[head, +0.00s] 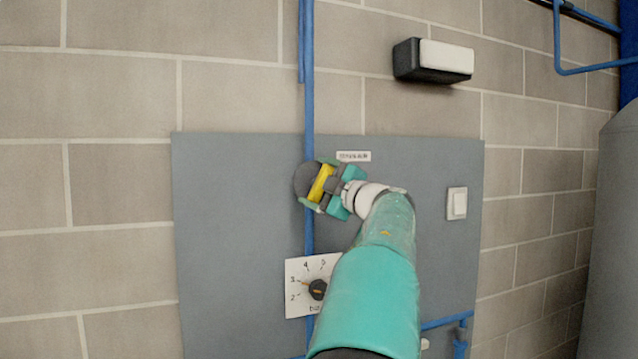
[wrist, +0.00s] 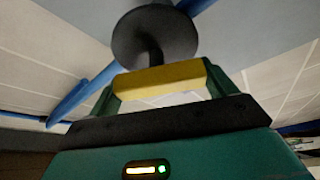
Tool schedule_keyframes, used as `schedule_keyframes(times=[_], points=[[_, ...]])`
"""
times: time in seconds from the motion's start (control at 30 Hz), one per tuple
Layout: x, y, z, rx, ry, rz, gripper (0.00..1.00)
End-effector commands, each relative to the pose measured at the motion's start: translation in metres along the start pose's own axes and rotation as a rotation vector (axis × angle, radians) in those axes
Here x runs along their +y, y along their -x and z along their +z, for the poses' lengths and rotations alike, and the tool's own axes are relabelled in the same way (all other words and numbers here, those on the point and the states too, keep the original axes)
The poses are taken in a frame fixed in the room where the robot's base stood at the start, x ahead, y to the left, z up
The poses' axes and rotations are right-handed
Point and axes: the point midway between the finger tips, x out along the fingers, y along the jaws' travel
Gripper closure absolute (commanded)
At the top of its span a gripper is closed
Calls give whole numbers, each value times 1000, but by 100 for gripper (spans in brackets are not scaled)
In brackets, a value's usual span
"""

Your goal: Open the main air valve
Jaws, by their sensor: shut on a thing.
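The main air valve has a dark round body (head: 305,180) on the vertical blue pipe (head: 309,90) and a yellow handle (head: 322,183) in front of it. In the head view the handle leans a little right of upright. My gripper (head: 321,185) is shut on the yellow handle. In the wrist view the yellow handle (wrist: 160,79) lies between the green fingers, with the dark disc (wrist: 155,38) and its stem behind it. The fingers partly hide the handle's ends.
A grey panel (head: 230,230) backs the valve on a block wall. A small label (head: 353,156) is beside it. A dial (head: 297,271) sits below, partly behind my arm. A white switch (head: 457,204) is at right, and a lamp box (head: 445,57) is above.

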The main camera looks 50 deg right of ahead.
Motion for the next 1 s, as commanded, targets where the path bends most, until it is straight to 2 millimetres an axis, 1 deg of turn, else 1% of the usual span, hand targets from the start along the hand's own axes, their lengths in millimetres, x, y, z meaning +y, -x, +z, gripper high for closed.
schedule_keyframes(times=[0.2, 0.5, 0.7, 1.0], points=[[-1, 0, 1, -2, 184, -76, 39], [-2, 0, 1, -1, 370, -153, 39], [-3, 0, 2, -3, 434, -179, 39], [-3, 0, 2, -3, 461, -191, 39]])
